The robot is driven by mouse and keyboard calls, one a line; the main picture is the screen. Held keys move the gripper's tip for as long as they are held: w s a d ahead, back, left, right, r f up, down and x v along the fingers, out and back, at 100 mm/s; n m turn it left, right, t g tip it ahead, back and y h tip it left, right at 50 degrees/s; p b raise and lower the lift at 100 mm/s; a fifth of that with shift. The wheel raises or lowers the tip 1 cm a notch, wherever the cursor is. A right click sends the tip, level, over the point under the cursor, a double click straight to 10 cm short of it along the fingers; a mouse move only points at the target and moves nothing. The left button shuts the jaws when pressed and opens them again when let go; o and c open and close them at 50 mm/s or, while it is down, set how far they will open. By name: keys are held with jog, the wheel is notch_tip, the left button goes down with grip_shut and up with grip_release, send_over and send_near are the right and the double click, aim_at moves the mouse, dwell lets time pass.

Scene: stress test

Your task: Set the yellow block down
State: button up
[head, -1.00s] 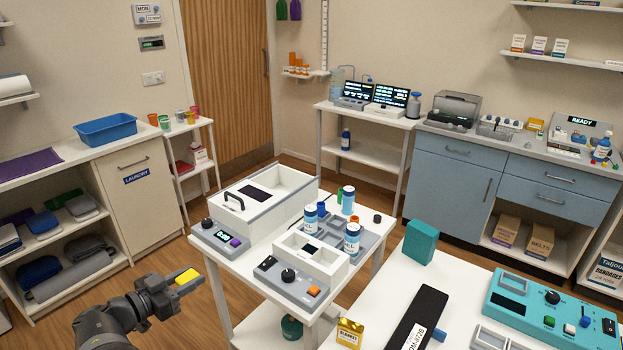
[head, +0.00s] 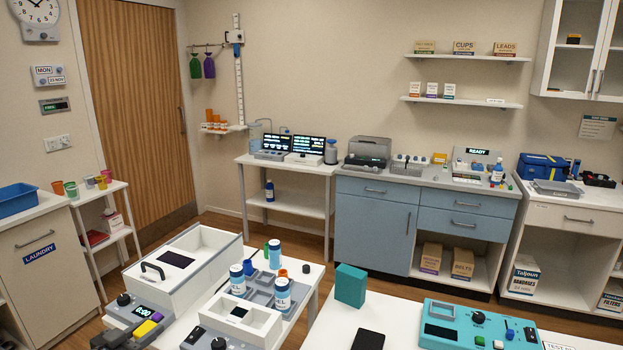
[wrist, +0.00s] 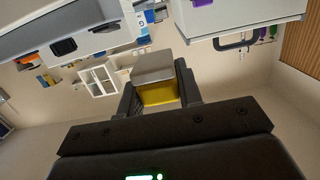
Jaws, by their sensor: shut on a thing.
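The yellow block (head: 156,317) shows at the bottom left of the head view, in front of the grey device with a lit display. My gripper (head: 148,328) is shut on it, and only a small dark part of the gripper shows there. In the wrist view the yellow block (wrist: 158,95) sits between the two dark fingers of my gripper (wrist: 158,92). A pale grey face or piece lies just beyond the yellow; I cannot tell what it is. I see no surface touching the block.
A teal block (head: 350,284) and a teal device (head: 478,325) are on the table at right.

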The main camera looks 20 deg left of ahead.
jog(key=w, duration=0.7)
jog(key=shift+w, duration=0.1)
send_over(178, 336)
notch_tip(178, 336, down, 5)
jog(key=shift+w+r, duration=0.1)
jog(key=shift+r, duration=0.05)
jog(key=shift+f, duration=0.6)
jog(key=shift+r, duration=0.15)
